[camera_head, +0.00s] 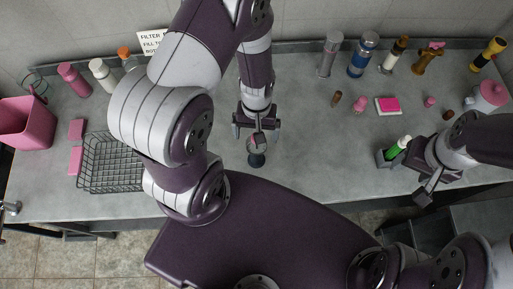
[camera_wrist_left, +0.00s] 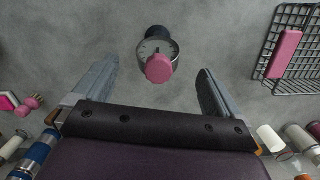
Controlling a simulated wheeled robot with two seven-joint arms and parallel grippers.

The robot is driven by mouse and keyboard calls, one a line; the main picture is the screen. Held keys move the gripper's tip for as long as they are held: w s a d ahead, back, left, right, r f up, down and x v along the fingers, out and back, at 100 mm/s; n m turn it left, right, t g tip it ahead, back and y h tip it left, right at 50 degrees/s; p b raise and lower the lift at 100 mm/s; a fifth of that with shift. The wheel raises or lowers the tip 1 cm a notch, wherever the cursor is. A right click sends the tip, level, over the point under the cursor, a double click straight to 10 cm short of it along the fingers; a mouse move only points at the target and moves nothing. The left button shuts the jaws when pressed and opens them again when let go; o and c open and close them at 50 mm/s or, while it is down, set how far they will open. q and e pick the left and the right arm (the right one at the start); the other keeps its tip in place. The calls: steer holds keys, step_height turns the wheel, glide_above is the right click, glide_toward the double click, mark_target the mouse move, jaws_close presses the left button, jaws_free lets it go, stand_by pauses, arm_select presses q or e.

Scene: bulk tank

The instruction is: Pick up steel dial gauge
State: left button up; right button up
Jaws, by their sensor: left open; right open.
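The steel dial gauge (camera_head: 256,158) is on the grey counter just below my left gripper (camera_head: 257,132), which partly covers it. In the left wrist view the gauge (camera_wrist_left: 151,47) shows a round pale dial, a dark base and a round pink part in front of it. My left gripper is open, with one finger on each side of the gauge and a gap on both sides. My right gripper (camera_head: 405,176) is open at the counter's right side, with a green bottle with a white cap (camera_head: 397,147) close to its far finger; whether they touch is unclear.
A black wire basket (camera_head: 105,184) and pink blocks stand left of the gauge, with a pink bin (camera_head: 24,124) farther left. Several bottles line the back. A pink block on a white pad (camera_head: 388,105) and small items lie at right.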

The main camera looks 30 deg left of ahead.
mark_target(256, 151)
arm_select(q)
steer(key=f, duration=0.4)
steer(key=shift+s+d+f, duration=0.2)
steer(key=shift+d, duration=0.05)
steer(key=shift+a+r, duration=0.1)
steer(key=c, duration=1.8)
